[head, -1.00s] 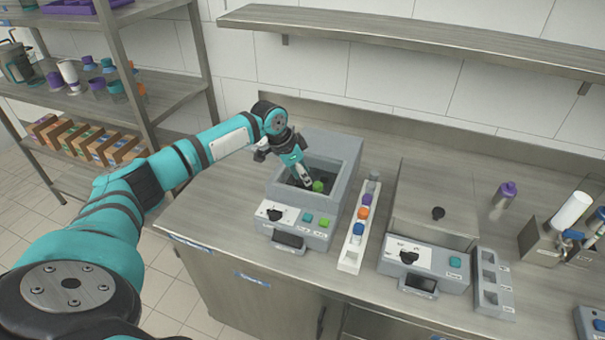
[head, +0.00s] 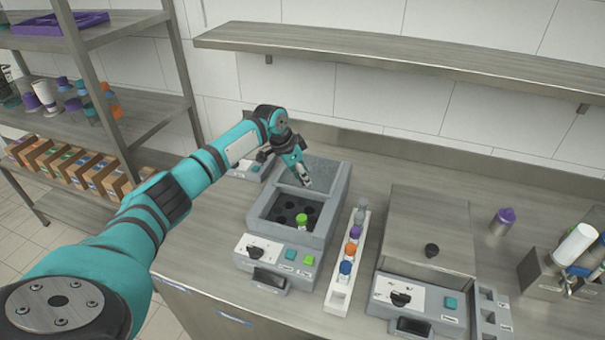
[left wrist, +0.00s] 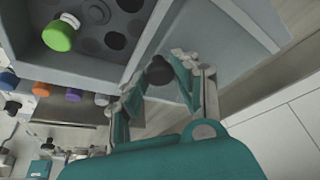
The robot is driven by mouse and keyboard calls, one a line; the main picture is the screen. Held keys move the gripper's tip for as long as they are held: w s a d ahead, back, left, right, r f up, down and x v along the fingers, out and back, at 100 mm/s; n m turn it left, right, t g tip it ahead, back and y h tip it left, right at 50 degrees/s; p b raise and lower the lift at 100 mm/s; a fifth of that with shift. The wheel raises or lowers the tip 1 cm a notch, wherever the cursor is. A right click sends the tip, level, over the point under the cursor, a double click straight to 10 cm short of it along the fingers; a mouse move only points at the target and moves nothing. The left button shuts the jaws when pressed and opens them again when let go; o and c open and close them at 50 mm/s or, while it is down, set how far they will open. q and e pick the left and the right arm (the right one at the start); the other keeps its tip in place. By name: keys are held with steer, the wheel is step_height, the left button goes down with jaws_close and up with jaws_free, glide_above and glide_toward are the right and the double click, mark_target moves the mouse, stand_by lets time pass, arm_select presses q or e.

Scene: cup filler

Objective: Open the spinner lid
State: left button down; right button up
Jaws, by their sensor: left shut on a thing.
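The left grey machine, which I take as the spinner (head: 240,262), stands on the counter. Its well (head: 268,228) is exposed at the front and holds round dark holes and one green-capped tube (head: 302,219). The tube also shows in the left wrist view (left wrist: 59,36). A grey lid panel (head: 325,172) lies at the rear of the well. My left gripper (head: 306,184) is above this panel. In the left wrist view its fingers (left wrist: 155,82) are shut on the black lid knob (left wrist: 160,70). My right gripper is out of view.
A white rack (head: 342,285) with capped tubes stands right of the spinner. A second machine (head: 420,235) with a closed top and black knob (head: 431,250) is further right. A wall shelf (head: 420,52) spans above; shelving is at left.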

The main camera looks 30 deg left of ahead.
arm_select(q)
steer(key=c, duration=1.1)
jaws_free()
steer(key=shift+s, duration=0.3)
steer(key=shift+o, duration=0.6)
steer(key=shift+w, duration=0.1)
steer(key=shift+r, duration=0.3)
steer(key=v, duration=1.1)
steer(key=shift+r, duration=0.2)
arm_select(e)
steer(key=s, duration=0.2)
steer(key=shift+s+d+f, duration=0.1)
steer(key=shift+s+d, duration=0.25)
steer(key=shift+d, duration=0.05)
arm_select(q)
steer(key=shift+a, duration=0.1)
